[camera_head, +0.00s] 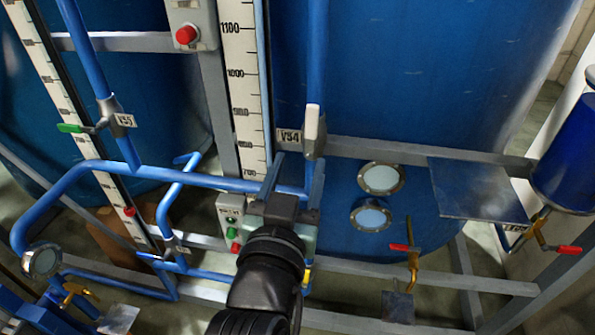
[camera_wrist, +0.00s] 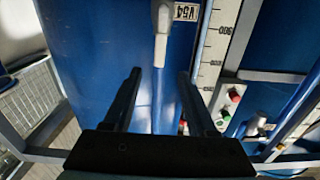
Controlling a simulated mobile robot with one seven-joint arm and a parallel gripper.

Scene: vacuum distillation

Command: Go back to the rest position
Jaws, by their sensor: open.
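My gripper (camera_head: 299,162) is open and empty at the middle of the head view. Its two dark fingers point up toward the V54 valve and stand either side of the blue pipe. In the wrist view the fingers (camera_wrist: 160,74) are apart, with the pale V54 valve handle (camera_wrist: 161,38) just beyond and between their tips. Whether a finger touches the pipe or handle I cannot tell.
A horizontal blue pipe (camera_head: 215,182) runs close to the gripper's left. A control box (camera_head: 232,220) with green and red buttons is near the wrist. A large blue tank (camera_head: 420,70) and a grey frame rail (camera_head: 430,152) stand behind. A red-handled valve (camera_head: 411,250) stands at right.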

